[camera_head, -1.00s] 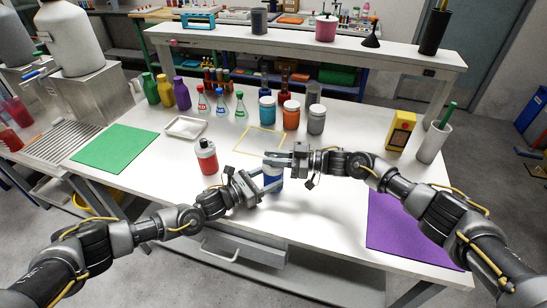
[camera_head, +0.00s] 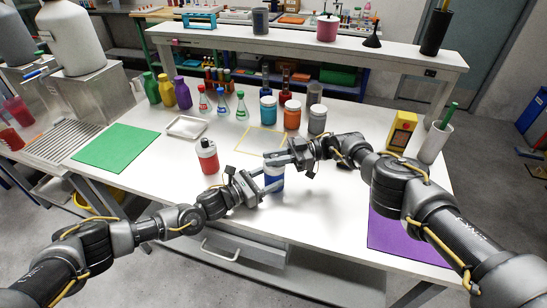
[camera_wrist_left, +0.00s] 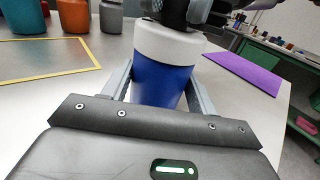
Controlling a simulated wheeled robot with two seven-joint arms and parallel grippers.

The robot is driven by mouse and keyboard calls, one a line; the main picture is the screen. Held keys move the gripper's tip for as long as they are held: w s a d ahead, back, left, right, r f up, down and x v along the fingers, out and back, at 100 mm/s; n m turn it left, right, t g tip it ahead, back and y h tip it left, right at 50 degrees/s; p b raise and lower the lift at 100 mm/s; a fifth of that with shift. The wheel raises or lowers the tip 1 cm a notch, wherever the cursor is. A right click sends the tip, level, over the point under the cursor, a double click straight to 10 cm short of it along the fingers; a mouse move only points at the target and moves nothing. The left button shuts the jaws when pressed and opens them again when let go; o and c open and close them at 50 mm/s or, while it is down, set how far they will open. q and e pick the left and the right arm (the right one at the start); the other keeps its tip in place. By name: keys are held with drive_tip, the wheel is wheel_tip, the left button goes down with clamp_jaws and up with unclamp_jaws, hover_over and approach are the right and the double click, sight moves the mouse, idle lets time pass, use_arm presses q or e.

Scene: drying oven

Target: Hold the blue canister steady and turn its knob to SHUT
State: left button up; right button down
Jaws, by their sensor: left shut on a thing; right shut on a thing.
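The blue canister (camera_head: 273,178) stands upright on the white table, in front of the yellow outlined square. In the left wrist view the canister (camera_wrist_left: 160,82) shows a blue body and a white upper part. My left gripper (camera_head: 268,187) is shut on its body from the left, with a finger on each side. My right gripper (camera_head: 279,159) is shut on the knob at the canister's top, coming from the right. The knob and any SHUT mark are hidden behind the right gripper.
A purple mat (camera_head: 400,240) lies right; a green mat (camera_head: 115,148) lies left.

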sight(275, 156)
idle(0.3)
drive_tip(key=c, duration=1.3)
unclamp_jaws()
drive_tip(key=shift+d, duration=0.1)
drive_tip(key=shift+r, duration=0.1)
wheel_tip(275, 156, up, 10)
drive_tip(key=shift+f, duration=0.1)
